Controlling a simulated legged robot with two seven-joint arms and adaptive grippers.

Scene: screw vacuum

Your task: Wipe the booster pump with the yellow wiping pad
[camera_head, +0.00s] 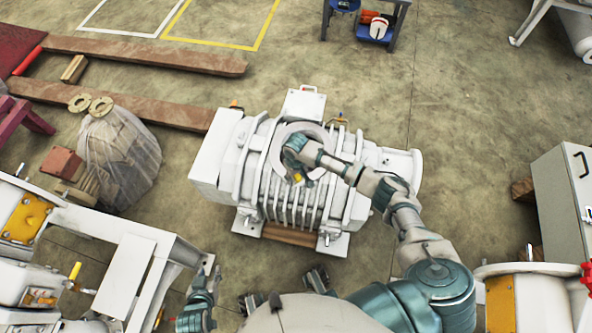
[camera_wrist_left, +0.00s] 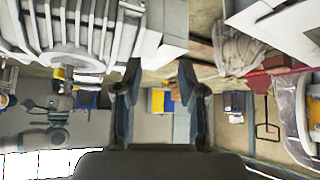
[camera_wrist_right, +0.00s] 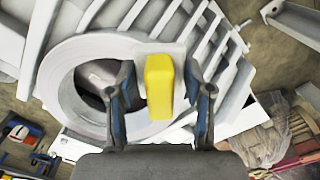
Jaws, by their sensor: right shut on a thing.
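The booster pump (camera_head: 318,195) is a large white ribbed machine in the middle of the head view. Its round port ring (camera_wrist_right: 62,75) and ribs fill the right wrist view. My right gripper (camera_head: 300,177) is over the ring and ribs. In the right wrist view it is shut on the yellow wiping pad (camera_wrist_right: 159,82), which stands out between the fingers in front of the pump. I cannot tell whether the pad touches the surface. My left gripper (camera_head: 205,278) is low at the left, apart from the pump. In the left wrist view its fingers (camera_wrist_left: 159,78) are spread and empty.
A white frame (camera_head: 125,275) with equipment stands at the lower left, close to my left gripper. A wrapped bundle (camera_head: 115,160) and wooden beams (camera_head: 150,55) lie at the left. A grey cabinet (camera_head: 565,190) stands at the right.

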